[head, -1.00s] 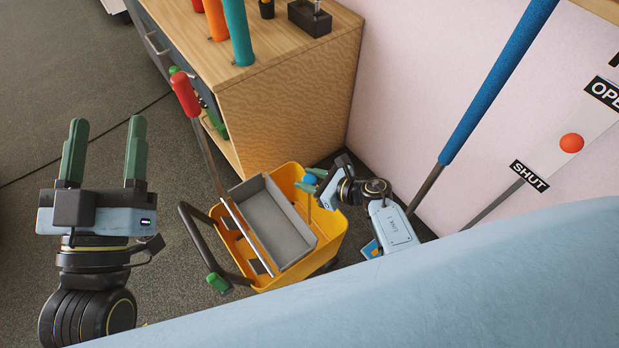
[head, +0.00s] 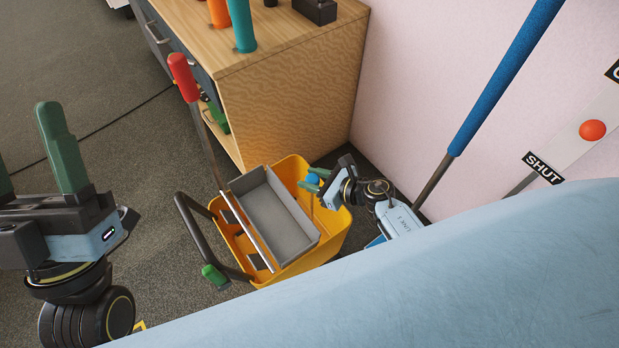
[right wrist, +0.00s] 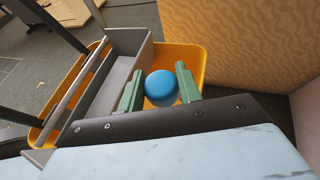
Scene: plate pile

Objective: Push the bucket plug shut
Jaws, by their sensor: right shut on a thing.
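The yellow bucket (head: 335,232) stands on the floor, with a grey tray-like insert (head: 272,215) across its left part. A blue round knob (head: 313,179) tops a thin rod that goes down into the bucket's right part; it looks like the plug's handle. The rod's lower end and the plug itself are hidden. My right gripper (head: 311,181) is shut on the blue knob. In the right wrist view the knob (right wrist: 161,87) sits between the green fingers. My left gripper (head: 28,150) is open and empty at the left edge, far from the bucket.
A red-handled pole (head: 184,78) and a dark bucket handle (head: 188,222) rise at the bucket's left. A wooden cabinet (head: 290,95) stands behind. A blue-gripped pole (head: 505,78) leans by the pink wall, near a SHUT sign (head: 543,167).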

